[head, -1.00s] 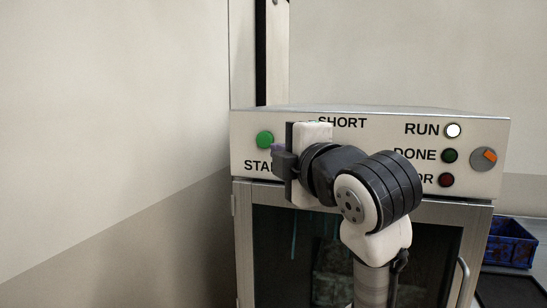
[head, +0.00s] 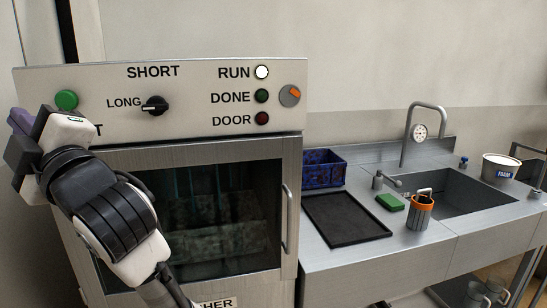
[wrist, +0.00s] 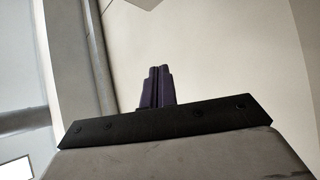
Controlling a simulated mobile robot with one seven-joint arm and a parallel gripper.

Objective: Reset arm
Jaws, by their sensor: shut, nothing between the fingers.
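I cannot tell from the picture how far my gripper is from the panel. The white RUN lamp (head: 262,72) is lit, while the DONE lamp (head: 262,96) and DOOR lamp (head: 262,118) look dark.
To the right are a blue bin (head: 322,169), a black tray (head: 346,218), an orange-rimmed cup (head: 421,208), a green sponge (head: 390,202), a sink (head: 465,190) and a FOAM tub (head: 499,168).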

